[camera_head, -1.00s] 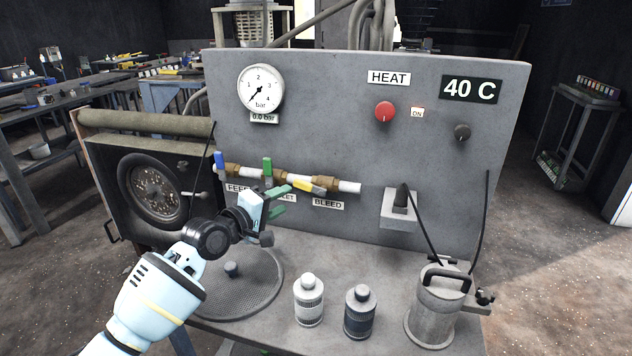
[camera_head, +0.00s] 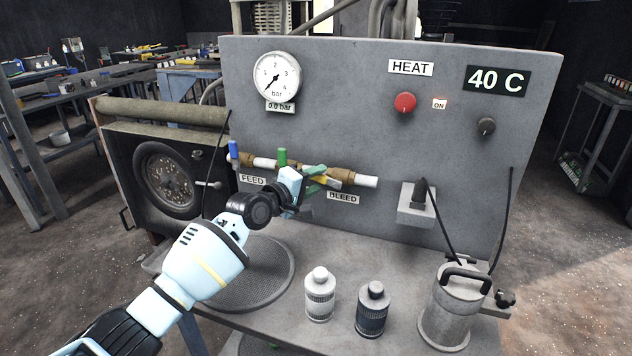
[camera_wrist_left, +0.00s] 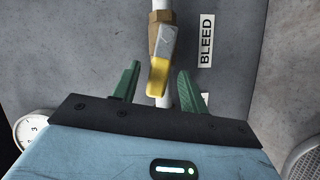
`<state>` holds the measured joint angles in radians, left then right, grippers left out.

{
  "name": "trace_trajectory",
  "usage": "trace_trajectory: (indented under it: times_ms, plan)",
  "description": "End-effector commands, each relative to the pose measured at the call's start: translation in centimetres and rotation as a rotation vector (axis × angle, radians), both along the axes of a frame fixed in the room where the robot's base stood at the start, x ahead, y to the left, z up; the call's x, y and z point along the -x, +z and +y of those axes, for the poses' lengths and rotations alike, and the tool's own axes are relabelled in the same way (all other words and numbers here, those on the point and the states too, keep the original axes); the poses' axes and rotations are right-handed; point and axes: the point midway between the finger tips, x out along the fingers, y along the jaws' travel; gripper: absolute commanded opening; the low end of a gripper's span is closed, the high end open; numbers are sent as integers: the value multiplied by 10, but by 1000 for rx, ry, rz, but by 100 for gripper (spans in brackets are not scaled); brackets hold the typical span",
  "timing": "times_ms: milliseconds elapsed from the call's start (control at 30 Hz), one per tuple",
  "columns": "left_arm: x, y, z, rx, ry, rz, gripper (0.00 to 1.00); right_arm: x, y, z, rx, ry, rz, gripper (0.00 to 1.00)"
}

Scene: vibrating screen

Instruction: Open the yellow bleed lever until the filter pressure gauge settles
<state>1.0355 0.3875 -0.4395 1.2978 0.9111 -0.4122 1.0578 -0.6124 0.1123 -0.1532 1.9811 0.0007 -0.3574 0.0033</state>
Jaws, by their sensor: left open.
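The yellow bleed lever (camera_head: 333,184) sits on the horizontal pipe above the BLEED label (camera_head: 344,198), partly hidden by my fingers in the head view. My left gripper (camera_head: 321,179) is at the lever, open, with green fingers. In the left wrist view the lever (camera_wrist_left: 157,76) lies between the two spread fingers (camera_wrist_left: 159,72), with gaps on both sides; it is not clamped. The filter pressure gauge (camera_head: 277,77) is a white dial on the panel, with 0.0 bar on the display below it. My right gripper is not in view.
A green lever (camera_head: 282,157) and a blue lever (camera_head: 233,149) stand on the same pipe, left of the bleed lever. A grey socket box (camera_head: 416,216) juts from the panel at right. Two bottles and a metal canister (camera_head: 447,308) stand on the bench below.

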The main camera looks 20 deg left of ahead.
Motion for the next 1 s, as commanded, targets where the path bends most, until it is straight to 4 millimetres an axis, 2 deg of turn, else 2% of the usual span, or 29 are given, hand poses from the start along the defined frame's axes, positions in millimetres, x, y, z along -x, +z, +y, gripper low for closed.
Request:
trace_trajectory:
  times_ms: [367,700,1000]
  plan:
    - [-4,1,-2,0,-1,-2,44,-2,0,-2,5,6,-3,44]
    - [-4,1,-2,0,-1,-2,0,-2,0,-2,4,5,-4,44]
    - [-5,1,-2,-4,0,-2,0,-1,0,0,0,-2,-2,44]
